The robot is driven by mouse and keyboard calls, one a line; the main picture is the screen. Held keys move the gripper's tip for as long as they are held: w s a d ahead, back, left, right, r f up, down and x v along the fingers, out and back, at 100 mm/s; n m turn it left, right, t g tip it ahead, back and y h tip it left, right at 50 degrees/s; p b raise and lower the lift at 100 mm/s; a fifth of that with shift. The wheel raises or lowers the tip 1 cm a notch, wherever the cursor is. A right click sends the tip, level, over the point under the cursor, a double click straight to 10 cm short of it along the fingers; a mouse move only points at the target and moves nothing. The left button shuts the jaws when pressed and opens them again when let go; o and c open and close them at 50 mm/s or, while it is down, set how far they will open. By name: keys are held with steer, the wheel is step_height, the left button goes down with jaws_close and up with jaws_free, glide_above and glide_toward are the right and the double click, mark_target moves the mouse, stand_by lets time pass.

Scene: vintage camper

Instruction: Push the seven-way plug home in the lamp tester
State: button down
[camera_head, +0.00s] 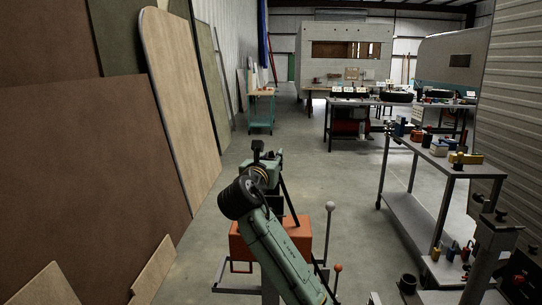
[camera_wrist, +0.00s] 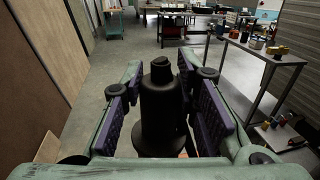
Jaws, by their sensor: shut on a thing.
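My gripper (camera_wrist: 163,100) has its two purple-padded fingers on either side of a black, stepped, round-bodied plug (camera_wrist: 160,100). I take this to be the seven-way plug. It stands upright between the pads, narrow at the top and wider below, and its lower end is hidden by the gripper. In the head view my gripper (camera_head: 263,165) is small and dark at the end of my green arm, and the plug is hard to make out there. I cannot identify the lamp tester in either view. No socket shows at the plug's end.
A metal bench (camera_head: 425,150) with several small items is at right. Large panels (camera_head: 178,85) lean on the left wall. The floor (camera_head: 315,180) ahead is open.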

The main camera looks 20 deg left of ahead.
mark_target(276, 191)
steer(key=shift+f+b, duration=0.7)
steer(key=shift+f, duration=0.95)
steer(key=shift+p, duration=0.75)
stand_by(0.4)
steer(key=shift+f+b, duration=0.9)
steer(key=shift+f, duration=0.7)
steer(key=shift+r, duration=0.2)
steer(key=shift+r+p, duration=0.95)
steer(key=shift+p, duration=0.1)
steer(key=shift+p, duration=0.45)
stand_by(0.5)
